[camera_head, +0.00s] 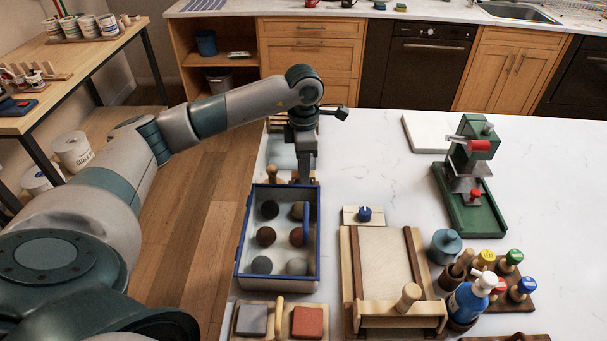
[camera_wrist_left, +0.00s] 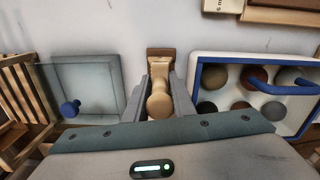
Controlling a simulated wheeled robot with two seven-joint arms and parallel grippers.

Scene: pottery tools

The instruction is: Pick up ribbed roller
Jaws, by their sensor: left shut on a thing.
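The ribbed roller, a pale wooden piece with a rounded knob end (camera_wrist_left: 159,104), lies between the two fingers of my left gripper (camera_wrist_left: 159,92) in the left wrist view. A brown wooden block (camera_wrist_left: 160,54) shows at its far end. In the head view the knob (camera_head: 272,173) sticks out left of my left gripper (camera_head: 303,179), just behind the blue-rimmed tray. The fingers are shut on the roller, low at the white counter. The fingers hide its middle, and I cannot make out ribs or whether it is clear of the counter. My right gripper is not in view.
The blue-rimmed tray (camera_head: 241,250) with several round balls is close in front of my gripper. A clear box with a blue knob (camera_wrist_left: 70,108) is on the other side. A wooden slab frame (camera_head: 346,270) and green press (camera_head: 485,215) stand right.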

